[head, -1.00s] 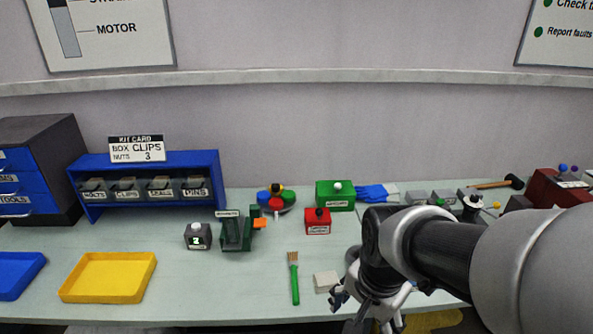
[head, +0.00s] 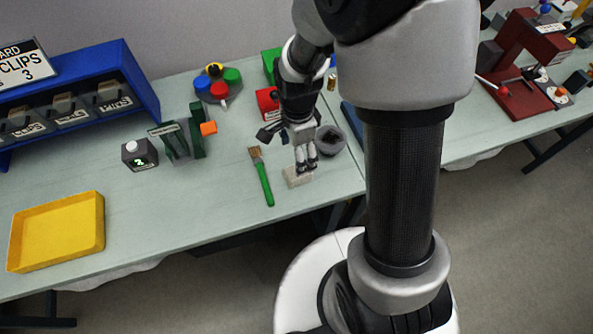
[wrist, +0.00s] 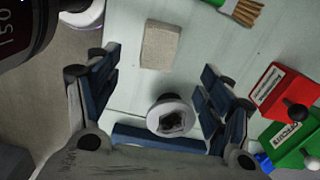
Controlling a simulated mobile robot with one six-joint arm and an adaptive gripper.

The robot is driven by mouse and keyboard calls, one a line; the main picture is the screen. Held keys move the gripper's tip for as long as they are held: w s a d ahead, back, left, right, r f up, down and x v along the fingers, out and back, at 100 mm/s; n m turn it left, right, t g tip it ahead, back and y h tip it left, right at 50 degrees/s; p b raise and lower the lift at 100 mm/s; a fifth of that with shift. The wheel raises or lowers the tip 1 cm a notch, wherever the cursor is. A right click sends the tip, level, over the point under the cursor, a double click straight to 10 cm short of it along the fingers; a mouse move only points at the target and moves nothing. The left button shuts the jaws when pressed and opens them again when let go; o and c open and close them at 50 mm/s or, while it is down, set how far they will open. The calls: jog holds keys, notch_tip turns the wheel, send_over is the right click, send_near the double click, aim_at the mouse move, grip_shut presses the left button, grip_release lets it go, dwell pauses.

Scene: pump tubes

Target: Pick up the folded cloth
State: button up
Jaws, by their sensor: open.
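The folded cloth (head: 297,181) is a small beige rectangular pad lying flat near the front edge of the pale table. It also shows in the wrist view (wrist: 161,45), top centre, as a speckled beige rectangle. My gripper (head: 306,168) points down at the cloth in the head view and covers part of it. In the wrist view my gripper (wrist: 158,66) has its two blue-padded fingers spread wide, with nothing held between them. The cloth shows beyond the fingertips there; the height gap is hard to tell.
A round grey dish (head: 331,140) with dark contents stands right of the cloth and shows between the fingers in the wrist view (wrist: 170,117). A green-handled brush (head: 262,178) lies left. A red box (head: 267,104) is behind. The yellow tray (head: 56,258) stands far left.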

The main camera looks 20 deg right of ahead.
notch_tip(320, 180, down, 5)
jog(key=shift+f+b, duration=0.1)
jog(key=shift+b, duration=0.6)
notch_tip(320, 180, down, 5)
jog(key=shift+f+b, duration=0.1)
jog(key=shift+b, duration=1.05)
jog(key=shift+c, duration=0.3)
jog(key=c, duration=1)
jog(key=shift+r, duration=0.25)
notch_tip(320, 180, up, 20)
jog(key=p, duration=0.6)
jog(key=shift+p, duration=0.35)
jog(key=shift+f, duration=0.1)
